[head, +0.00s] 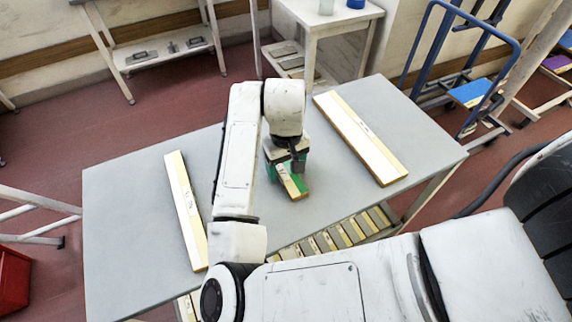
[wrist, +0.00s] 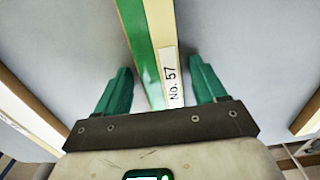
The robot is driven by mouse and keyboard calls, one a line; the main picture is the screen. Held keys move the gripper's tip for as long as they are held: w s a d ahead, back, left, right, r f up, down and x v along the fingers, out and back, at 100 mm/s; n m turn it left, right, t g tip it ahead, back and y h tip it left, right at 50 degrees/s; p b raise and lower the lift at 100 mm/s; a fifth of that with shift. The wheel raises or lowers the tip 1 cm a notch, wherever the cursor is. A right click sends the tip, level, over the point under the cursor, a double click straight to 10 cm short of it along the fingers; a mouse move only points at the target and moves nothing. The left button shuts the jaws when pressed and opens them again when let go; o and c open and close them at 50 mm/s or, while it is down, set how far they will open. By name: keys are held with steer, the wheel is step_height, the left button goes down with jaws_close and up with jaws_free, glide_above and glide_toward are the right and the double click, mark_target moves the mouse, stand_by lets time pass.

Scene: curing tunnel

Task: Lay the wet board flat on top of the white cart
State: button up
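A narrow board (head: 292,186) with a green face and a pale wood edge lies on the grey table, mostly hidden by my arm in the head view. In the wrist view this board (wrist: 157,50) carries a label, "No. 57". My gripper (head: 286,170) is over it with the green fingers open. In the wrist view, my gripper (wrist: 160,66) has one finger on each side of the board, with gaps between. A white cart-like stand (head: 330,17) with a lower shelf is behind the table. I cannot tell from the frames whether it is the task's cart.
The grey table (head: 130,240) also bears a pale board on the left (head: 186,210) and another on the right (head: 360,138). A clear jar (head: 326,6) and a blue cup (head: 356,3) stand on the white stand. A blue-framed trolley (head: 470,93) is at right.

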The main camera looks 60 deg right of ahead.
mark_target(286, 170)
step_height(286, 170, up, 12)
steer(key=p, duration=0.1)
steer(key=shift+r, duration=0.15)
stand_by(0.5)
stand_by(0.6)
